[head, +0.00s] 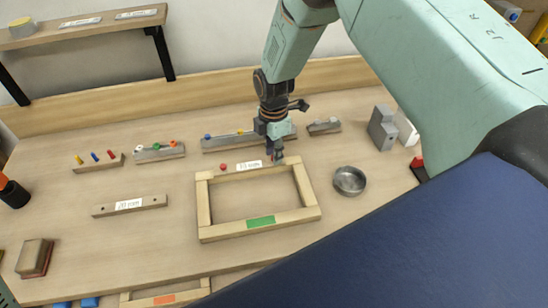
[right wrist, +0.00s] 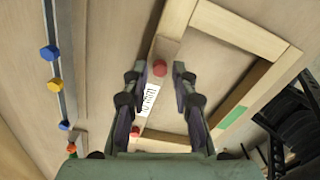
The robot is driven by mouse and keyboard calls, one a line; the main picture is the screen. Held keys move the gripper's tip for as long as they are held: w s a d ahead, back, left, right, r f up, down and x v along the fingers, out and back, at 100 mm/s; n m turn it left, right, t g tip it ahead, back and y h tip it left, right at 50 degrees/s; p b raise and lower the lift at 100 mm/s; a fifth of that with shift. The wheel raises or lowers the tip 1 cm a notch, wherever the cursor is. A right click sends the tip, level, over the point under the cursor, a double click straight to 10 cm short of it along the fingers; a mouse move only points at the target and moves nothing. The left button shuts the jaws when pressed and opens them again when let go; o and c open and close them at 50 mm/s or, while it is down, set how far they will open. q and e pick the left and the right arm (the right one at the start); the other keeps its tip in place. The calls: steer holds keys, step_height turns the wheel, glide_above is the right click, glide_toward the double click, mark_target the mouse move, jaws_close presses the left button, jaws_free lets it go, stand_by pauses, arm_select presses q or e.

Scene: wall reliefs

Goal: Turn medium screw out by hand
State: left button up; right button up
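A wooden frame (head: 203,205) lies on the table, and a bar with a white label (head: 249,166) lies along its back side. One red screw head (head: 223,167) shows near the bar's left end. In the right wrist view one red screw head (right wrist: 160,68) is between my fingertips and another red screw head (right wrist: 135,132) is nearer the palm. Which one is the medium screw I cannot tell. My right gripper (head: 276,156) points down at the bar's right end; its fingers (right wrist: 160,72) are open on both sides of the screw head, with gaps visible. My left gripper is out of view.
A metal bowl (head: 350,181) stands right of the frame. Behind it are a rail (head: 222,145) with coloured screws and grey blocks (head: 382,128). A labelled wooden bar (head: 108,210) and a peg block (head: 86,167) are at left. A shelf (head: 85,29) hangs on the wall.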

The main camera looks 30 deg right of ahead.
steer(key=m+p, duration=0.1)
steer(key=m, duration=0.5)
steer(key=shift+m, duration=0.3)
steer(key=m, duration=0.6)
steer(key=shift+m+p, duration=0.3)
steer(key=shift+p, duration=0.1)
steer(key=shift+c, duration=0.5)
jaws_close()
steer(key=n, duration=0.4)
steer(key=shift+b, duration=0.4)
steer(key=shift+n, duration=0.6)
steer(key=n, duration=0.3)
steer(key=shift+b, duration=0.35)
steer(key=shift+n, duration=1.1)
